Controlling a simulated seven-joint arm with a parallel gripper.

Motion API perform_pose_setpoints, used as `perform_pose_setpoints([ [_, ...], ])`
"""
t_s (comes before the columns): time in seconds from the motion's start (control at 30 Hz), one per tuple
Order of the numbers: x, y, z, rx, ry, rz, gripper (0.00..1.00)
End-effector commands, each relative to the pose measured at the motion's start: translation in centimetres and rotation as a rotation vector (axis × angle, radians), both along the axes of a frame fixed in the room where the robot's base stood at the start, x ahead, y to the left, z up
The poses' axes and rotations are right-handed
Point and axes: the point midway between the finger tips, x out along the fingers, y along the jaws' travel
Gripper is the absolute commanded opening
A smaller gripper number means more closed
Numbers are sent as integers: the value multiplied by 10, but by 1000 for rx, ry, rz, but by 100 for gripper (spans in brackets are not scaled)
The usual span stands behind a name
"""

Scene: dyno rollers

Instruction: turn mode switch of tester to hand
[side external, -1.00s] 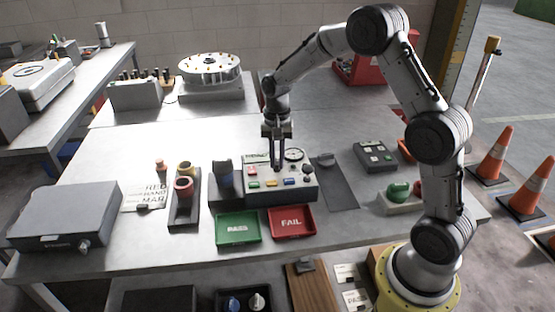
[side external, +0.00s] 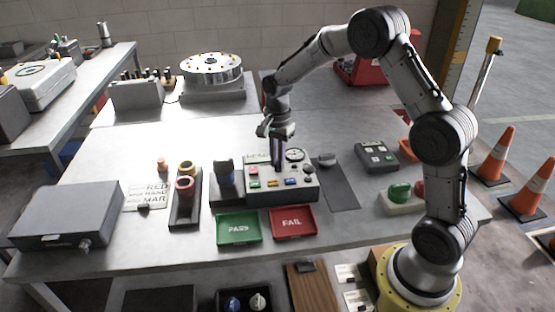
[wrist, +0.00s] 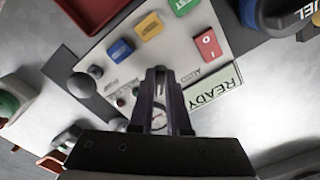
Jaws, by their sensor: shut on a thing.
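The tester (side external: 285,195) is a pale grey box on the bench with coloured buttons, a round gauge (side external: 295,155) and a READY display (wrist: 213,90). My gripper (side external: 277,167) points down over its top panel, between the display and the gauge. In the wrist view my gripper (wrist: 160,72) has its fingers close together at the panel, near the AUTO label. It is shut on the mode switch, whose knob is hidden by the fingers. The switch's pointing direction and any HAND label cannot be made out.
A green PASS tray (side external: 239,240) and red FAIL tray (side external: 293,235) lie in front.

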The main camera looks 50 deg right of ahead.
Motion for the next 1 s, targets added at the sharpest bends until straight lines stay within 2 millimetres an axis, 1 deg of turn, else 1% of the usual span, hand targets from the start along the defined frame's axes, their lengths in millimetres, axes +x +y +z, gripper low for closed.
perform_pose_setpoints([
  [0.27,1,-1,2,-1,-4,-4,0],
  [0.3,1,-1,2,-1,-5,-4,20],
  [0.43,1,-1,2,-1,-3,-3,44],
  [0.47,1,-1,2,-1,-3,-3,45],
  [0.77,0,0,2,0,-2,-2,45],
  [0.87,1,0,9,-1,-3,-1,45],
  [0.97,1,0,24,-1,-5,-1,45],
  [1.0,1,0,32,-1,-7,-2,45],
])
